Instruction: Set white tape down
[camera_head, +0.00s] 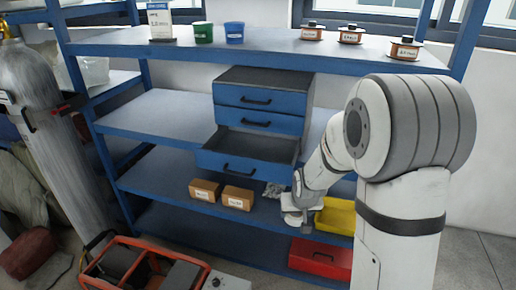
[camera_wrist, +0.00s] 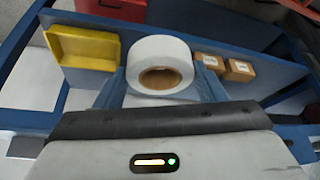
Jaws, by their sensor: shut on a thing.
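The white tape (camera_wrist: 160,52) is a thick white roll with a brown cardboard core, seen in the middle of the wrist view. My gripper (camera_wrist: 162,92) is shut on it, with a finger at either side of the roll. In the head view my gripper (camera_head: 297,212) is low in the blue rack, at the lower middle shelf (camera_head: 165,182), between the cardboard boxes and the yellow bin. The roll is hard to tell from my white gripper there. I cannot tell whether the tape touches the shelf.
Two cardboard boxes (camera_head: 237,197) stand left of my gripper, with a grey crumpled thing (camera_head: 272,190) beside them. A yellow bin (camera_head: 337,216) is close on the right. A red case (camera_head: 320,258) lies below. An open blue drawer (camera_head: 240,168) juts out above. The shelf's left part is clear.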

